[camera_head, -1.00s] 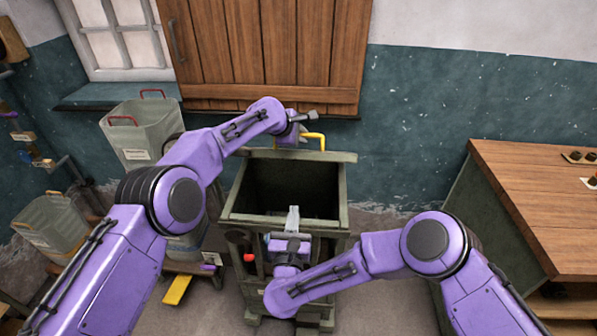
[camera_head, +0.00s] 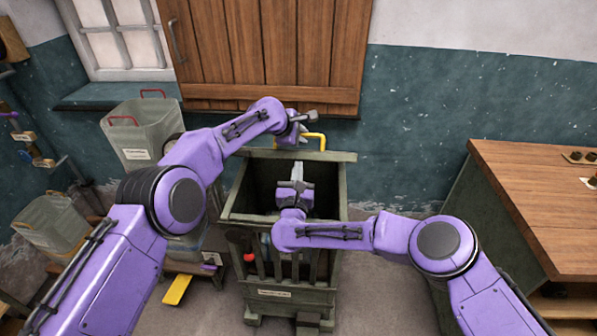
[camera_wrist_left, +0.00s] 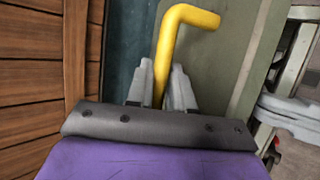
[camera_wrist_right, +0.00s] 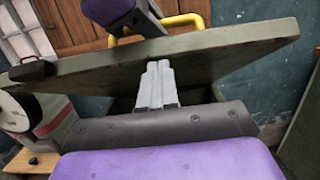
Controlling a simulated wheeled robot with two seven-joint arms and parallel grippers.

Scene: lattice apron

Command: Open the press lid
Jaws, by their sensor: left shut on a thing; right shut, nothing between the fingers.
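The press (camera_head: 290,292) is a dark green box on feet in the middle of the head view, its top open and its inside dark. Its lid (camera_head: 340,157) is raised at the back and seen nearly edge-on; in the right wrist view the lid (camera_wrist_right: 215,55) spans the picture as a tilted slab. A yellow bar handle (camera_head: 316,137) is on the lid. My left gripper (camera_head: 303,128) is shut on this handle, and the left wrist view shows the handle (camera_wrist_left: 190,15) between its fingers. My right gripper (camera_head: 297,172) is shut and empty, over the press opening, its tips near the lid.
A wooden workbench (camera_head: 540,190) stands at the right. Grey bins (camera_head: 140,135) with red handles stand at the left. A yellow pedal (camera_head: 177,290) lies low, left of the press. A wooden shutter (camera_head: 265,50) hangs on the wall behind.

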